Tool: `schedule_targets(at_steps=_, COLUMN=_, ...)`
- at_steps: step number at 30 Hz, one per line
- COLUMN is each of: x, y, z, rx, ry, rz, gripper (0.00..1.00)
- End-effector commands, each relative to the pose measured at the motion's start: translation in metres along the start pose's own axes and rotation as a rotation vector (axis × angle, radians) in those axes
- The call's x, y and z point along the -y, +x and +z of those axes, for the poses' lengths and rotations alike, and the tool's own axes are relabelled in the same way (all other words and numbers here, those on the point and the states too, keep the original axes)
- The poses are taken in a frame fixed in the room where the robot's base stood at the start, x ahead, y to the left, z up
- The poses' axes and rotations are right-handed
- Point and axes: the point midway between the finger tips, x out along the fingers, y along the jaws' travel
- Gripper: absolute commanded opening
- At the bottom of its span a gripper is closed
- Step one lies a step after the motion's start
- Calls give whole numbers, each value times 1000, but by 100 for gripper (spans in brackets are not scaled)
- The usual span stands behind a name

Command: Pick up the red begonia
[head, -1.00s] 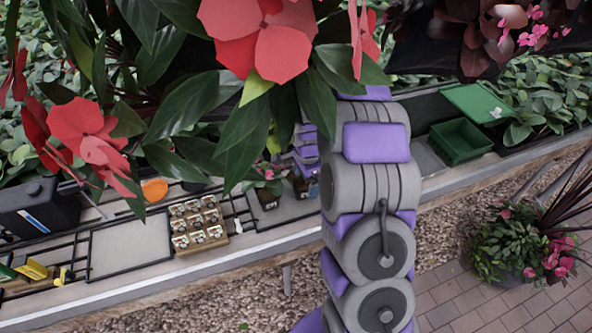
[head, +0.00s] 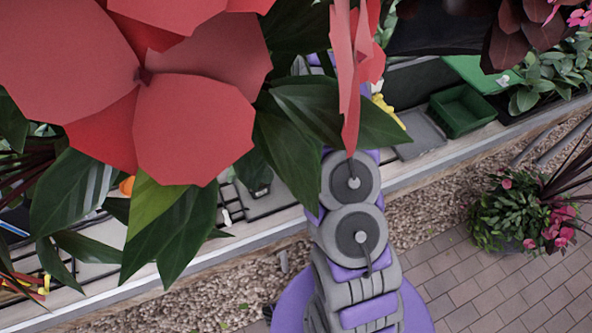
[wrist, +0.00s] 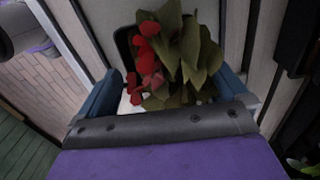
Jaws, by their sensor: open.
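The red begonia (wrist: 148,52) shows in the wrist view, with small red flowers and dull green leaves. A dark pot edge (wrist: 125,42) shows beside it. My gripper (wrist: 165,78) is open, with one blue finger on each side of the plant. The fingers seem apart from the plant; I cannot tell how deep it lies between them. In the head view my gripper and this begonia are hidden behind large leaves and flowers close to the camera.
Large red flowers (head: 195,105) and leaves block much of the head view. A green crate (head: 462,112) stands on the bench (head: 420,172) at right. A plant with pink flowers (head: 515,215) stands on the paving. The paving (head: 490,290) at lower right is clear.

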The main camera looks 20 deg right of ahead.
Motion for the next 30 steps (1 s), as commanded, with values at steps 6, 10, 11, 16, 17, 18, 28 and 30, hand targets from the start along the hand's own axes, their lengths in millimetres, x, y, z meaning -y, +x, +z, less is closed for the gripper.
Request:
schedule_targets(at_steps=6, x=0, y=16, z=7, rx=-8, ry=-2, rz=-1, gripper=100)
schedule_targets(at_steps=10, x=0, y=23, z=6, rx=-7, ry=-2, rz=0, gripper=100)
schedule_targets(at_steps=11, x=0, y=26, z=6, rx=-6, ry=-3, rz=1, gripper=100)
schedule_targets(at_steps=16, x=3, y=51, z=1, rx=-2, ry=-1, rz=3, gripper=100)
schedule_targets(at_steps=17, x=4, y=56, z=0, rx=-1, ry=-1, rz=2, gripper=100)
schedule_targets(at_steps=18, x=4, y=61, z=-1, rx=-1, ry=-1, rz=1, gripper=100)
schedule_targets(at_steps=28, x=4, y=68, z=3, rx=-5, ry=-3, rz=-1, gripper=99)
schedule_targets(at_steps=30, x=4, y=68, z=4, rx=-7, ry=-2, rz=-1, gripper=92)
